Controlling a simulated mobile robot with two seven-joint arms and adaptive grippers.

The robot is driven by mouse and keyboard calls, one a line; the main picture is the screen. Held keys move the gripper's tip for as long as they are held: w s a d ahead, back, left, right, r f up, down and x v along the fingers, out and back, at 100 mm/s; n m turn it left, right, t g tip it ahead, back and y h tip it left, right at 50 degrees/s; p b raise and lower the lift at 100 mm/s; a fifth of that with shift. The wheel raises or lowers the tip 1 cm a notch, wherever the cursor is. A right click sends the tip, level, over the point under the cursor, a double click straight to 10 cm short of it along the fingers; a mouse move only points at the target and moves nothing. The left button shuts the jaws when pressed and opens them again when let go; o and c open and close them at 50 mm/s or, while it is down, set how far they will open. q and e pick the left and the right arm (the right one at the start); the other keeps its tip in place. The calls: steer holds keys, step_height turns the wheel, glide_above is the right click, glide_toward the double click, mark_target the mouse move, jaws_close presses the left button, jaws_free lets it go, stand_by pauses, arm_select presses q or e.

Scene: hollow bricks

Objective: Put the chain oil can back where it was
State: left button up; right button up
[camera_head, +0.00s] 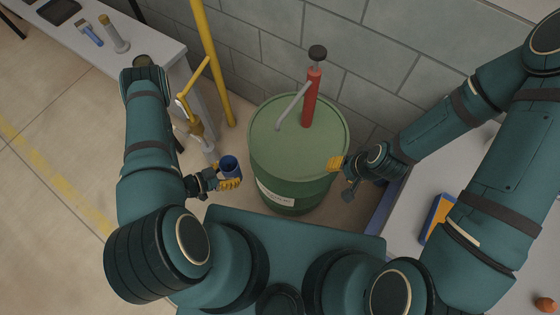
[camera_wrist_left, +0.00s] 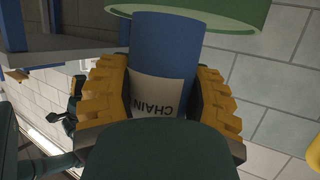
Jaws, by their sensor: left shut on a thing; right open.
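The chain oil can is a blue cylinder (camera_head: 229,165) with a pale label; the letters CHAIN show on it in the left wrist view (camera_wrist_left: 165,50). My left gripper (camera_head: 231,182) is shut on the can, with a yellow finger pad on each side of it in the left wrist view. The can is held in the air just left of the green drum (camera_head: 270,150); I cannot tell if it touches the drum. My right gripper (camera_head: 336,166) is open and empty at the drum's right side.
A red hand pump (camera_head: 311,98) with a grey spout stands on the drum lid. A yellow pipe (camera_head: 213,65) rises along the block wall behind. A bench (camera_head: 135,38) with tools is at the upper left. A grey table (camera_head: 490,252) with a blue and orange box (camera_head: 437,217) is at the right.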

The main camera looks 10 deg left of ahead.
arm_select(q)
steer(key=shift+s+d+f, duration=0.1)
steer(key=shift+s+d, duration=0.05)
steer(key=shift+s, duration=0.1)
steer(key=w+d, duration=0.3)
steer(key=d, duration=0.1)
steer(key=w+d, duration=0.7)
steer(key=d, duration=0.2)
steer(key=shift+w, duration=0.2)
steer(key=f, duration=0.1)
steer(key=d+f, duration=0.1)
steer(key=shift+w+f, duration=0.3)
steer(key=shift+f, duration=0.05)
steer(key=shift+w+a+f, duration=0.1)
steer(key=shift+a+f, duration=0.05)
steer(key=shift+f, duration=0.25)
steer(key=shift+f, duration=0.2)
steer(key=o, duration=1.3)
steer(key=shift+r, duration=0.15)
